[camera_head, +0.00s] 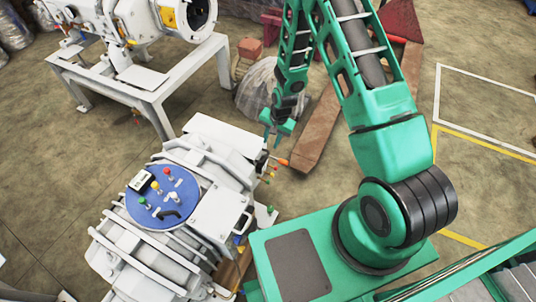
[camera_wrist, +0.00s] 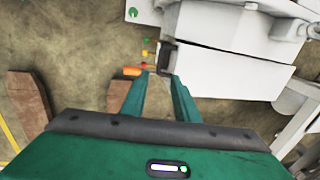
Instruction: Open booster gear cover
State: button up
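The white pump machine (camera_head: 165,225) stands at the lower left of the head view, with a round blue panel (camera_head: 150,207) bearing coloured knobs. Its white end box (camera_head: 217,147) has a dark handle-like part (camera_head: 262,159) on its right side. I cannot tell for certain which panel is the booster gear cover. My gripper (camera_head: 273,140) hangs just above and behind that dark part. In the wrist view, my green fingers (camera_wrist: 162,79) are apart with nothing visible between them. The dark part (camera_wrist: 167,57) lies just beyond the tips, beside the white casing (camera_wrist: 225,70).
An orange handle (camera_head: 280,161) sticks out beside the dark part and also shows in the wrist view (camera_wrist: 132,71), near the left fingertip. Small coloured knobs stand close by. A brown beam (camera_head: 318,130) lies on the floor to the right. Another white machine (camera_head: 160,20) stands at upper left.

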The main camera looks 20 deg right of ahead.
aim_at(266, 157)
jog(key=f, duration=0.3)
jog(key=w+a+f, duration=0.1)
jog(key=f, duration=0.6)
jog(key=shift+w+a+f, duration=0.15)
jog(key=shift+a+f, duration=0.1)
jog(key=shift+f, duration=0.15)
